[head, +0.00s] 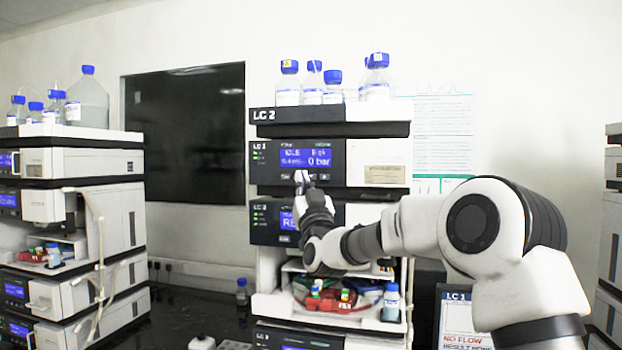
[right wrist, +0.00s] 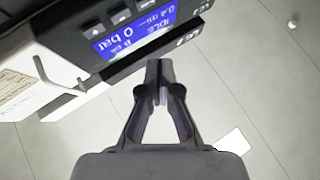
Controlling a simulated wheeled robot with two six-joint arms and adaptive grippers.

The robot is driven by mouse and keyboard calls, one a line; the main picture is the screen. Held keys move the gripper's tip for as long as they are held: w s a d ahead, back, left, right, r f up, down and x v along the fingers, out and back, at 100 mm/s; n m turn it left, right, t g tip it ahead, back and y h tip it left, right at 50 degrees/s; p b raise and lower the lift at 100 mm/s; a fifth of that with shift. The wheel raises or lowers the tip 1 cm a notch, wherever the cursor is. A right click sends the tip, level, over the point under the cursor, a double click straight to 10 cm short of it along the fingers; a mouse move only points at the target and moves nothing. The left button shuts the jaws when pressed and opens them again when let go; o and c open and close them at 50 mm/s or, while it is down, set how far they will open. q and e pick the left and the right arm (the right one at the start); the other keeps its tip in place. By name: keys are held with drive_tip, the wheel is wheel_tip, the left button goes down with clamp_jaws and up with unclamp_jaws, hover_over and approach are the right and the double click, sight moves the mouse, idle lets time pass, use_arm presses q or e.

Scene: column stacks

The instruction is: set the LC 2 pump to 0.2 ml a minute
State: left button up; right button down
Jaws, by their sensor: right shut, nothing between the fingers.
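The LC 2 stack stands in the middle of the head view, its name on the top tray (head: 330,128). Its pump module has a lit blue display (head: 306,158) reading idle and 0 bar. The right wrist view shows this display (right wrist: 130,35) upside down, with what looks like 0.4 ml a minute. A row of dark buttons (right wrist: 122,18) lies along the display. My right gripper (head: 302,178) is shut and empty, its tips (right wrist: 158,66) close to the front panel at the display's lower edge in the head view. I cannot tell whether they touch. My left gripper is not in view.
Bottles with blue caps (head: 376,78) stand on the stack's top tray. A second module display (head: 288,222) below is partly behind my right gripper. An open shelf (head: 335,320) holds small vials. Another stack (head: 75,162) stands at left. A sign (head: 465,325) reads no flow.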

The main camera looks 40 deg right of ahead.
sight(311, 177)
drive_tip(key=s+a+m+y, duration=0.1)
drive_tip(key=s+a+m, duration=0.2)
drive_tip(key=m, duration=1.3)
drive_tip(key=w+d+p, duration=0.4)
drive_tip(key=w+d, duration=0.2)
drive_tip(key=shift+w+d, duration=0.2)
drive_tip(key=shift+d, duration=0.15)
idle(0.8)
